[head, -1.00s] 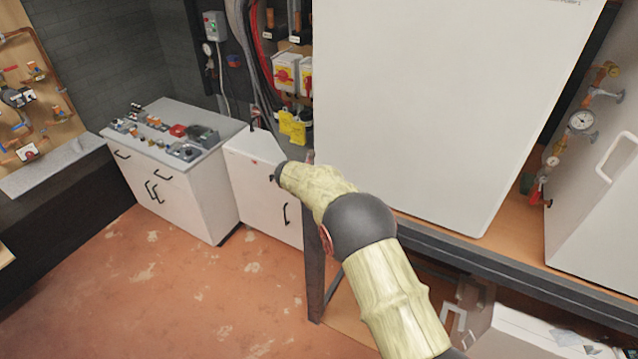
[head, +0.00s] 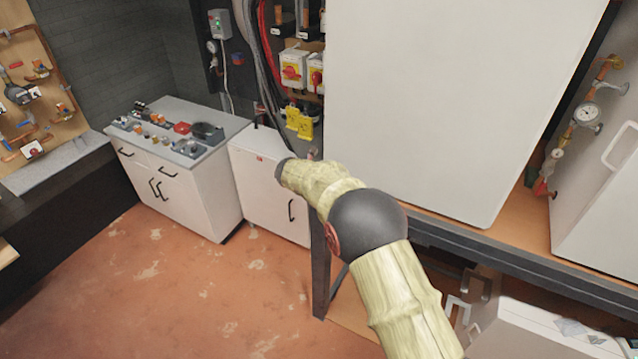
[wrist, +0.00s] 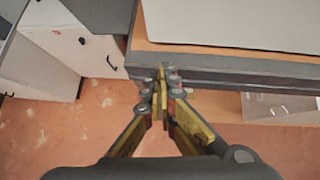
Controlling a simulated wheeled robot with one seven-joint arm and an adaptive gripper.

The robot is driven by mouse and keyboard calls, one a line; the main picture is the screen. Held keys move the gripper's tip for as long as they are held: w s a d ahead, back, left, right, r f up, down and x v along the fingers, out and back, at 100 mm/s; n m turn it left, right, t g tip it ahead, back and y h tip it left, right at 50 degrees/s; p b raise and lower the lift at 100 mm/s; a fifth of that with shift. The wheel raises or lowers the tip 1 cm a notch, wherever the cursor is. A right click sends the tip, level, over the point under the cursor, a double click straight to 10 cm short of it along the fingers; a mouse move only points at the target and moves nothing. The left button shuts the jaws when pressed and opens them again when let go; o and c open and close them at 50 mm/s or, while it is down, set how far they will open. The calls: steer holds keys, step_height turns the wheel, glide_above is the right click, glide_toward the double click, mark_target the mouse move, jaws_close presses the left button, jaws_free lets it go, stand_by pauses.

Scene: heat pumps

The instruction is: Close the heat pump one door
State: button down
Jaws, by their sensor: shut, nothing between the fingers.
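The heat pump's large white front panel (head: 450,100) fills the upper middle of the head view, above a wooden-topped bench. I cannot tell how far its door stands open. In the wrist view a white panel edge (wrist: 230,22) lies at the top, beyond the fingers. My gripper (wrist: 160,78) is shut and empty in the wrist view, its fingertips together over the dark edge of the bench. In the head view my arm reaches to the left of the panel, and the fingers cannot be made out there.
The bench's dark frame (head: 480,249) runs below the panel. A second white unit with a handle (head: 612,190) stands at right, beside pipes and a gauge (head: 587,113). A white cabinet (head: 185,195) and a smaller one (head: 268,190) stand at left. The red floor (head: 200,290) is clear.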

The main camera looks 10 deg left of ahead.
steer(key=b+v, duration=0.1)
steer(key=v, duration=0.7)
steer(key=s+a+n+y, duration=0.3)
steer(key=a+n+y, duration=0.5)
steer(key=n, duration=0.9)
steer(key=s+d+n+g+b, duration=0.25)
steer(key=s+n+b, duration=0.25)
steer(key=s+n, duration=0.6)
steer(key=s+d+f+n+h+b, duration=0.2)
steer(key=s+d+b, duration=0.5)
steer(key=d, duration=0.8)
steer(key=s+d+f+n+h+b, duration=0.2)
steer(key=s+d+f+n+b, duration=0.2)
steer(key=s+d, duration=1)
steer(key=s+d+f+n+h+b, duration=0.2)
steer(key=s+d+b, duration=0.7)
steer(key=d, duration=0.8)
step_height(320, 180, down, 3)
steer(key=shift+s+r+n+g+h+b, duration=0.25)
steer(key=shift+s+n+g+h+b, duration=0.1)
steer(key=shift+s+n, duration=0.5)
